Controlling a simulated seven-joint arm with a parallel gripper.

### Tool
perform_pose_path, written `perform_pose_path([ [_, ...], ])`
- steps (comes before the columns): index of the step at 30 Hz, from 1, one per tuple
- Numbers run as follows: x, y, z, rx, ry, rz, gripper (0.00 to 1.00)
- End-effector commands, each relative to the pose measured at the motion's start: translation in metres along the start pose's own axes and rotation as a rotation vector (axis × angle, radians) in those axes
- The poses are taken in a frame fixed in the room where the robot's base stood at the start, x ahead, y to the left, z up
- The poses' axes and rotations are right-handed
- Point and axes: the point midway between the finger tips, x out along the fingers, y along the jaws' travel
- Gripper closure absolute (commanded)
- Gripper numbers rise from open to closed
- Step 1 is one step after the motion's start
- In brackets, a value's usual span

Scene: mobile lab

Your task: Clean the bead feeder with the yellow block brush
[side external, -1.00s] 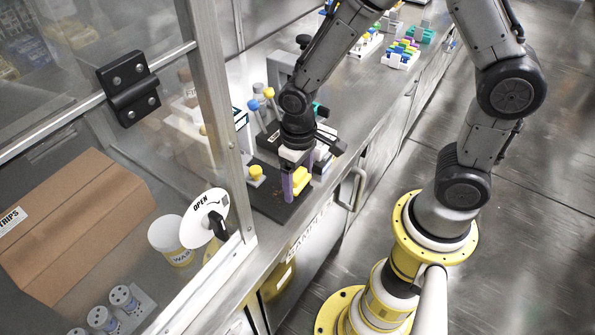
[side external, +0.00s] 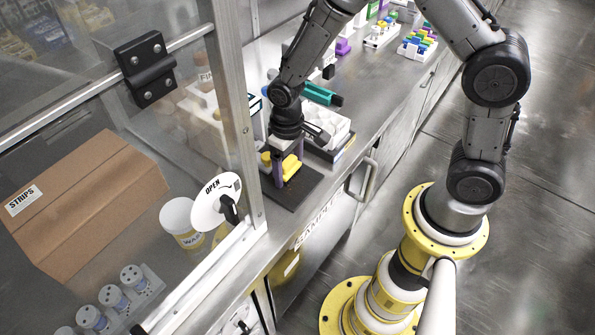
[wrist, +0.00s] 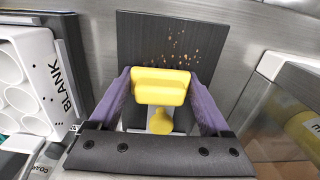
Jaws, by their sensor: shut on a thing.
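My gripper (side external: 283,172) has purple fingers and is shut on the yellow block brush (side external: 291,165). In the wrist view, the brush (wrist: 160,86) sits crosswise between the fingers (wrist: 161,92). A dark square plate (side external: 300,195) lies on the bench below the brush. In the wrist view, brown specks (wrist: 180,45) are scattered on the plate (wrist: 135,35), beyond the brush. A yellow knob (wrist: 160,122) on a pale base shows behind the brush; it also shows beside the fingers in the side view (side external: 266,160). I cannot tell which part is the bead feeder, or whether the brush touches the plate.
A white holder marked BLANK (wrist: 25,85) stands left of the plate in the wrist view. A clear-walled cabinet (side external: 228,75) with a metal post is close by on the other side. Racks of coloured pieces (side external: 418,43) stand farther along the bench.

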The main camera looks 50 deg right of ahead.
Motion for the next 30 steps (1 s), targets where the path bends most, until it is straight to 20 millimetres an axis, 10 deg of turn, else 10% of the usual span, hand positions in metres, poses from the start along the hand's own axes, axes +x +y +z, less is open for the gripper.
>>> perform_pose_path([
  [10,0.001,-0.010,-0.022,-0.003,-0.001,0.000,0.71],
  [30,0.001,-0.010,0.042,-0.001,-0.003,0.001,0.71],
])
